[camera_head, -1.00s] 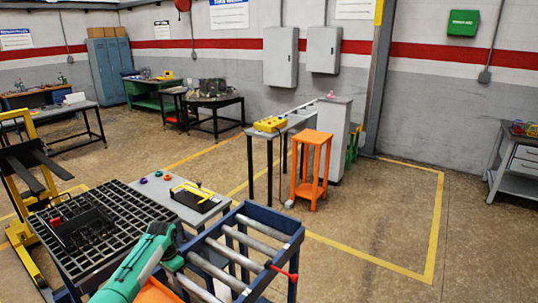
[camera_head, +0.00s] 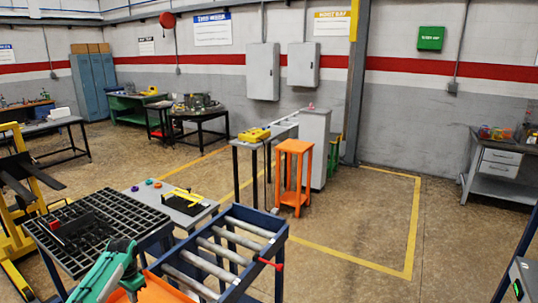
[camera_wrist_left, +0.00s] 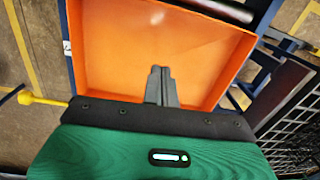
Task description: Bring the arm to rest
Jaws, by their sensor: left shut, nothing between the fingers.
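My left arm comes in at the bottom left of the head view, green, beside the roller table. In the left wrist view my left gripper (camera_wrist_left: 160,72) is shut, with its two dark fingers together and nothing between them. The fingers show over an orange tray (camera_wrist_left: 100,60), which looks empty. Part of an orange surface (camera_head: 158,292) also shows beside the arm in the head view. My right gripper is not in view.
The blue-framed roller table (camera_head: 268,245) is close to the arm, with a red handle (camera_head: 270,264). A black grid-top table (camera_head: 100,215) stands to its left, and a yellow lift (camera_head: 12,245) farther left. An orange stand (camera_head: 294,170) is beyond.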

